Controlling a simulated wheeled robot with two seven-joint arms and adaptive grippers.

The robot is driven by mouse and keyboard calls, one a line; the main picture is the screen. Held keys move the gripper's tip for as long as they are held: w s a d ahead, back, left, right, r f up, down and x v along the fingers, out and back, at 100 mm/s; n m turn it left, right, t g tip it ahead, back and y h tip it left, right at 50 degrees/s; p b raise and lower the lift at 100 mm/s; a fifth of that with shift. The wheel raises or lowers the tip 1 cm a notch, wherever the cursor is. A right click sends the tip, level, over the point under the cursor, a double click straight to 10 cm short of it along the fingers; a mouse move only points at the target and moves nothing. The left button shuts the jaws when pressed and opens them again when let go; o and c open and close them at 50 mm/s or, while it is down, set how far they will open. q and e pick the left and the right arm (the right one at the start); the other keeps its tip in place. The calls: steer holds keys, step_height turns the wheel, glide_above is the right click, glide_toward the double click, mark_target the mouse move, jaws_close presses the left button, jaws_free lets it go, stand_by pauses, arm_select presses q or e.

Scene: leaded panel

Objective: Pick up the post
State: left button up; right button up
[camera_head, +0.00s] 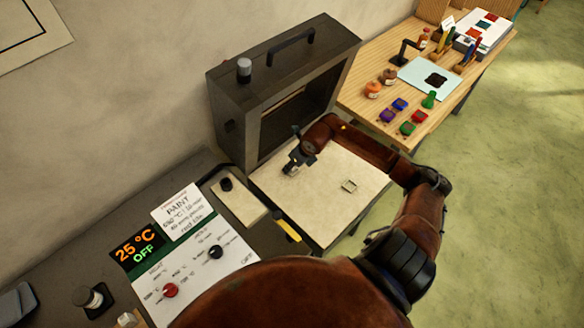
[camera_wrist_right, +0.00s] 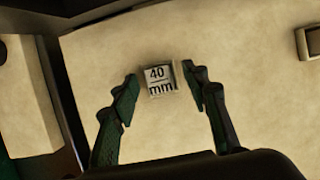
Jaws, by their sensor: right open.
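A small pale block marked "40 mm" (camera_wrist_right: 158,80), which I take to be the post, stands on the pale slab (camera_wrist_right: 250,95). My right gripper (camera_wrist_right: 160,84) is open, with one finger on each side of the block. In the head view my right gripper (camera_head: 293,166) is low over the back left of the slab (camera_head: 318,215), and little of the block can be made out. My left gripper is not in view.
A dark kiln (camera_head: 240,115) stands open behind the slab. A small square piece (camera_head: 349,186) lies on the slab, right of the gripper. A control panel (camera_head: 190,270) reading 25 °C OFF is at the left. A wooden table (camera_head: 455,90) with jars is at the right.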

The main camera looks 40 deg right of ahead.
jaws_close()
stand_by(0.5)
steer(key=shift+r, duration=0.1)
